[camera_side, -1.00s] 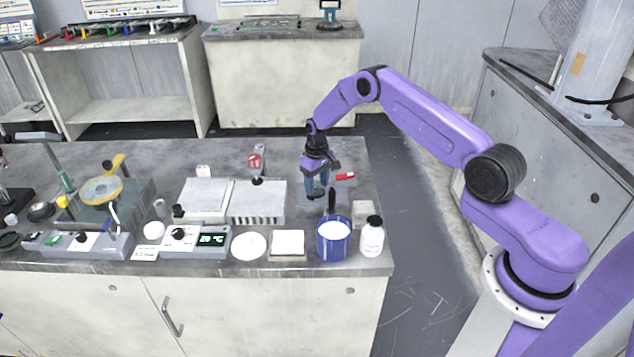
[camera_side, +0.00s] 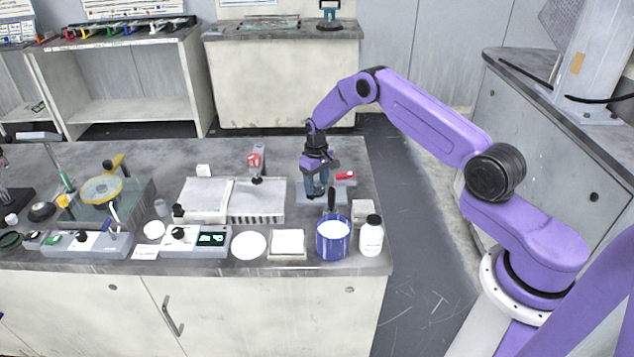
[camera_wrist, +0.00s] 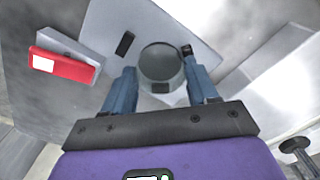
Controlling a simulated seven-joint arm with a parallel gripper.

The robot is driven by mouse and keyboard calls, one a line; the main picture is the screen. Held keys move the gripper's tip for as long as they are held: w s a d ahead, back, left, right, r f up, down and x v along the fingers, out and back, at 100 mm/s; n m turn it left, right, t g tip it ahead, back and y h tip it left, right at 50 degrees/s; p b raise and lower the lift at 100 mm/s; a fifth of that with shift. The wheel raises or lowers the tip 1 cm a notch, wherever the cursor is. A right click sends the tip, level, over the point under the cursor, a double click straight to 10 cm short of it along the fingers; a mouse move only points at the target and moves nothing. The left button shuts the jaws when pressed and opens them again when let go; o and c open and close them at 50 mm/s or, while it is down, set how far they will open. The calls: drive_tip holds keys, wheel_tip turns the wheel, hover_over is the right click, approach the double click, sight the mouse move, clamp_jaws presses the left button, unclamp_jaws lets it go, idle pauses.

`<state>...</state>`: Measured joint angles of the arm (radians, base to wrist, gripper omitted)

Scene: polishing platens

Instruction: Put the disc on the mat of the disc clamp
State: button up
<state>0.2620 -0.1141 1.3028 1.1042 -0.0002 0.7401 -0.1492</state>
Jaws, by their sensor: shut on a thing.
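My gripper (camera_side: 317,190) is shut on the disc (camera_wrist: 160,62), a round grey piece between the blue fingers in the wrist view. In the side view the fingers hide the disc. The disc covers the middle of the plate, so the mat is hidden. I cannot tell whether the disc touches it.
A blue tub (camera_side: 333,240) with a dark handle and a white bottle (camera_side: 371,236) stand in front of my gripper. A slotted white block (camera_side: 257,203) and a red-topped stand (camera_side: 256,165) are to the left. The bench's right edge is close.

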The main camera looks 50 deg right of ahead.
sight(318, 184)
drive_tip(key=o, duration=1.3)
drive_tip(key=shift+s+f, duration=0.25)
drive_tip(key=shift+f, duration=0.55)
drive_tip(key=shift+a, duration=0.4)
wheel_tip(318, 184, up, 19)
drive_tip(key=d, duration=0.1)
drive_tip(key=s+a+r+n, duration=0.2)
drive_tip(key=s+a+r, duration=0.1)
drive_tip(key=a, duration=0.3)
drive_tip(key=s+a+r+n, duration=0.1)
drive_tip(key=s+a+r, duration=0.2)
drive_tip(key=a, duration=0.3)
drive_tip(key=s+a+r+n, duration=0.35)
drive_tip(key=s+a, duration=0.35)
drive_tip(key=s, duration=0.4)
drive_tip(key=s+d+n, duration=0.3)
drive_tip(key=s+n, duration=0.3)
drive_tip(key=s, duration=2.1)
drive_tip(key=shift+r, duration=0.4)
